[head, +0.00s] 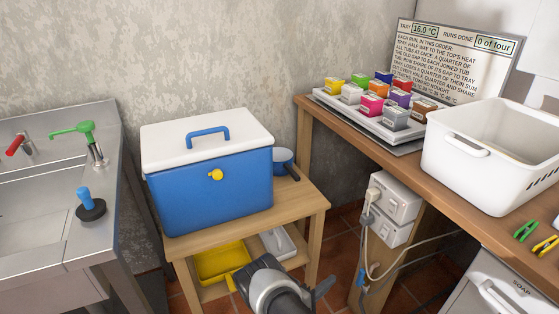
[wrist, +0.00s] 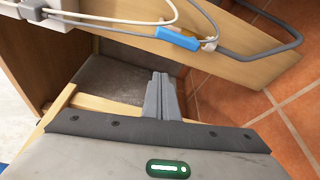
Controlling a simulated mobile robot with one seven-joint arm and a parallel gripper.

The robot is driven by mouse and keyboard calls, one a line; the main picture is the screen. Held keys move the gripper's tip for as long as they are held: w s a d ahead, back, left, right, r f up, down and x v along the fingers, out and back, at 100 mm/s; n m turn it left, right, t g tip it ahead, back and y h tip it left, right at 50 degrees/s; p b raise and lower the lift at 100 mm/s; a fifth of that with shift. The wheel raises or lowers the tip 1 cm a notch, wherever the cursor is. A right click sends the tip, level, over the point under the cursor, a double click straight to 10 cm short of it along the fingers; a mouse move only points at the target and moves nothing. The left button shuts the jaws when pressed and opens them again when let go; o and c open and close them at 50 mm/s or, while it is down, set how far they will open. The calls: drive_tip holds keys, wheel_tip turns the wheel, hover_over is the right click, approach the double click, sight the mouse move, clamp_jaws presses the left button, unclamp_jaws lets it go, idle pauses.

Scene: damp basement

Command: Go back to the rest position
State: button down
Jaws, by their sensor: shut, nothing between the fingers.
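My gripper (wrist: 160,82) is shut and empty, its two grey fingers together in the wrist view. In the head view my arm's end (head: 275,288) shows at the bottom centre, low in front of the small wooden table (head: 300,205). The fingertips cannot be made out clearly there. In the wrist view the fingers point toward a dark grey patch of floor beside a wooden board, with nothing held.
A blue cooler with a white lid (head: 208,178) stands on the small table. A wooden bench (head: 408,165) at right bears a tray of coloured tubs (head: 370,125) and a white basket (head: 465,170). Socket boxes (head: 392,205) with hanging cables (head: 372,262) are close right. A steel sink (head: 60,210) stands left.

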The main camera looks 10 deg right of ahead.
wheel_tip(320, 180, up, 22)
drive_tip(key=w+d+m+g, duration=0.2)
drive_tip(key=w+m+g, duration=0.1)
drive_tip(key=m+g, duration=0.4)
drive_tip(key=s+a+r+m+g+y, duration=0.15)
drive_tip(key=s+r, duration=0.25)
drive_tip(key=r, duration=0.4)
drive_tip(key=s+r+m+g+y, duration=0.1)
drive_tip(key=s+r+y, duration=0.2)
drive_tip(key=s+r, duration=0.3)
drive_tip(key=s+a+r+m+g+y, duration=0.1)
drive_tip(key=s+r+y, duration=0.2)
drive_tip(key=r, duration=0.6)
drive_tip(key=s+a+r+t+y, duration=0.3)
drive_tip(key=s+a+r, duration=0.2)
drive_tip(key=s, duration=0.3)
drive_tip(key=s+a+r+t+y, duration=0.35)
drive_tip(key=s+a+r, duration=0.2)
drive_tip(key=s, duration=0.25)
wheel_tip(320, 180, up, 28)
drive_tip(key=p, duration=2.8)
drive_tip(key=shift+w+n+g, duration=0.25)
drive_tip(key=shift+n+g, duration=0.15)
drive_tip(key=shift+n, duration=0.05)
drive_tip(key=shift+d, duration=0.15)
